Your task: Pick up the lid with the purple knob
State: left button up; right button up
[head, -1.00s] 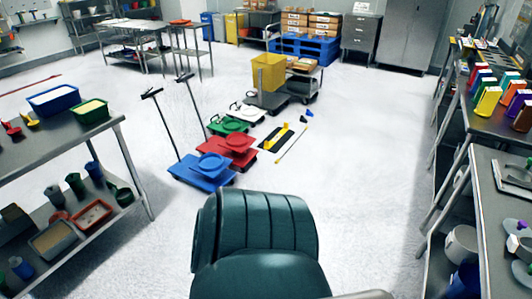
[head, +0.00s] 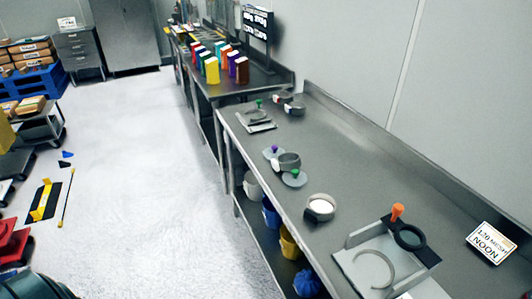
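The lid with the purple knob (head: 271,153) is a small grey disc on the steel bench at the right, near its front edge. A grey ring-shaped container (head: 289,162) stands just to its right. A second lid, with a green knob (head: 295,179), lies a little closer, in front of that container. Neither of my grippers is in view.
The steel bench (head: 346,172) also holds a container of white powder (head: 320,206), a fixture with an orange knob (head: 385,255) and a sign (head: 491,242). Buckets stand on the lower shelf.

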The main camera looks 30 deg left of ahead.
aim_at(272, 152)
jog(key=i+j+z, duration=0.1)
jog(key=j, duration=0.3)
jog(key=i+j+z, duration=0.1)
jog(key=j, duration=0.3)
jog(key=i+j+z, duration=0.1)
jog(key=j, duration=0.3)
